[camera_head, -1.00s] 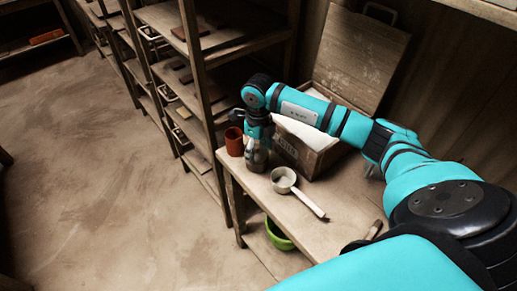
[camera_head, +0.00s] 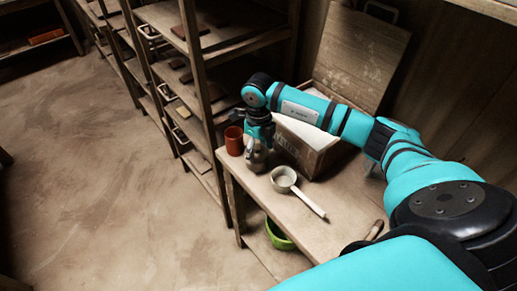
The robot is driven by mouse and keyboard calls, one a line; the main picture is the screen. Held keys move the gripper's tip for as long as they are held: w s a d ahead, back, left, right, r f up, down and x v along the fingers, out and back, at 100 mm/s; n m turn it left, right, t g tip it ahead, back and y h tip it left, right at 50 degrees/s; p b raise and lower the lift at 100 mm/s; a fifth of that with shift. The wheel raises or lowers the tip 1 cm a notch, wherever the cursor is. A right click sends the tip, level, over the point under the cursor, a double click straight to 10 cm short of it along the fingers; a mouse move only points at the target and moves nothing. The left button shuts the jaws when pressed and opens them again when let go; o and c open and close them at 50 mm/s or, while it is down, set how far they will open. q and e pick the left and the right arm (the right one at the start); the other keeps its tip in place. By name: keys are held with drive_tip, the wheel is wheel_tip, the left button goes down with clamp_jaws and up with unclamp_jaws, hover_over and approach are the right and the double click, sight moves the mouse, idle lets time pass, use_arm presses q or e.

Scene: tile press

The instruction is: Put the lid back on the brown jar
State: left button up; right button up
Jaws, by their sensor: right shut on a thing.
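My right gripper (camera_head: 257,150) points down at the left end of the wooden bench. It is shut on a small grey-brown thing (camera_head: 257,164) that sits at or just above the bench top. The fingers and hand cover much of this thing, so I cannot tell for sure whether it is the lid or a jar. A reddish-brown, upright cylindrical vessel (camera_head: 234,141) stands just left of the gripper, close to the bench's left edge. I see no separate lid lying on the bench. My left gripper is not in view.
A white-handled pan or scoop (camera_head: 284,179) lies in front of the gripper on the bench (camera_head: 298,222). An open wooden crate (camera_head: 318,160) stands behind to the right. A green bowl (camera_head: 278,235) is below the bench top. Tall shelves (camera_head: 205,75) stand close behind left.

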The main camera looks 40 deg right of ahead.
idle(0.6)
idle(0.3)
drive_tip(key=o, duration=1.3)
drive_tip(key=shift+c, duration=0.2)
drive_tip(key=shift+o, duration=0.6)
drive_tip(key=shift+r, duration=0.1)
drive_tip(key=shift+r+p, duration=2.05)
drive_tip(key=shift+r, duration=1.35)
